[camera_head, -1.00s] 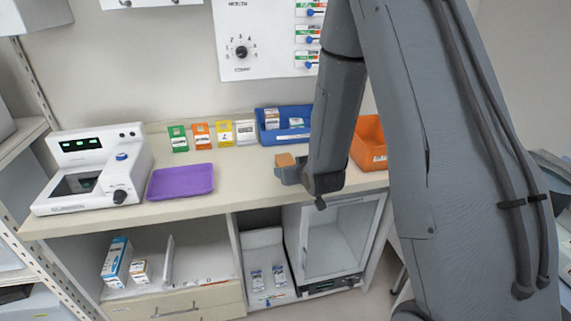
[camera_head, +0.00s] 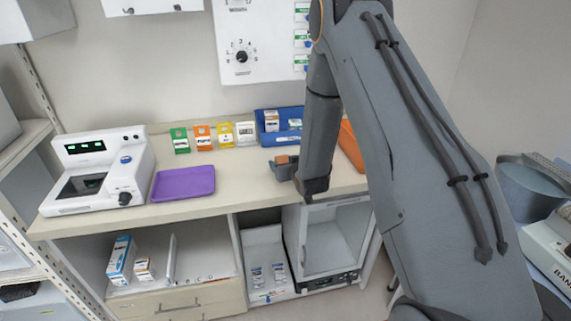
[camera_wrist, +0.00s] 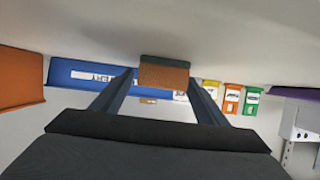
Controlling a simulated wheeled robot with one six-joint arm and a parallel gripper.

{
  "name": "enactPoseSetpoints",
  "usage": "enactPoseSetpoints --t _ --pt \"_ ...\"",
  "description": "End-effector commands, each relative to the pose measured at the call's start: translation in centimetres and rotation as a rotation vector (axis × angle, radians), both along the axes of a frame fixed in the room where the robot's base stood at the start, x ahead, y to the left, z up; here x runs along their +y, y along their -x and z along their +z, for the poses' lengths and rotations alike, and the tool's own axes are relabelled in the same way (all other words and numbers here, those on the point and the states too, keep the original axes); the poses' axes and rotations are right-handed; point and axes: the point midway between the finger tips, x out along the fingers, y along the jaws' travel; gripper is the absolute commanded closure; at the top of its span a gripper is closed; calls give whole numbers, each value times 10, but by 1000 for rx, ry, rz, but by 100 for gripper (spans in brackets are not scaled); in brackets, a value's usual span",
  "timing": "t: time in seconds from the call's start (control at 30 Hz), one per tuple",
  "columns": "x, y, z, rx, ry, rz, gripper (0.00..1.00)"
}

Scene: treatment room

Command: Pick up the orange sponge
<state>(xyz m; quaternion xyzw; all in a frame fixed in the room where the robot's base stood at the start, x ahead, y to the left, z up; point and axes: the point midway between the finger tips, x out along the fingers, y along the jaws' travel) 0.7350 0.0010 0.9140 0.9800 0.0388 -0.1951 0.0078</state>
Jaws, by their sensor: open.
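The orange sponge (camera_head: 287,159) is a small block on the beige counter, in front of the blue bin. In the head view my gripper (camera_head: 279,168) is low over the counter at the sponge, and its grey fingers hide part of the block.
A blue bin (camera_head: 284,138) stands behind the sponge, and an orange bin (camera_head: 351,147) is partly hidden by my arm. Several small colored boxes line the back. A purple tray (camera_head: 183,183) and a white device (camera_head: 97,172) stand left. Counter between tray and sponge is clear.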

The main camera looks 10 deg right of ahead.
Motion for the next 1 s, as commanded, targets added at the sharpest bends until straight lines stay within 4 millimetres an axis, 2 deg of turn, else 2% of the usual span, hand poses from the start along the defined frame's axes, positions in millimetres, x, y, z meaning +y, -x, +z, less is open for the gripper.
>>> enactPoseSetpoints --t 0.3,0.57,1.0 --pt "0 -5 -2 0 0 0 33" --pt "0 -5 -2 0 0 0 76" --pt "0 -5 1 -1 0 0 76"
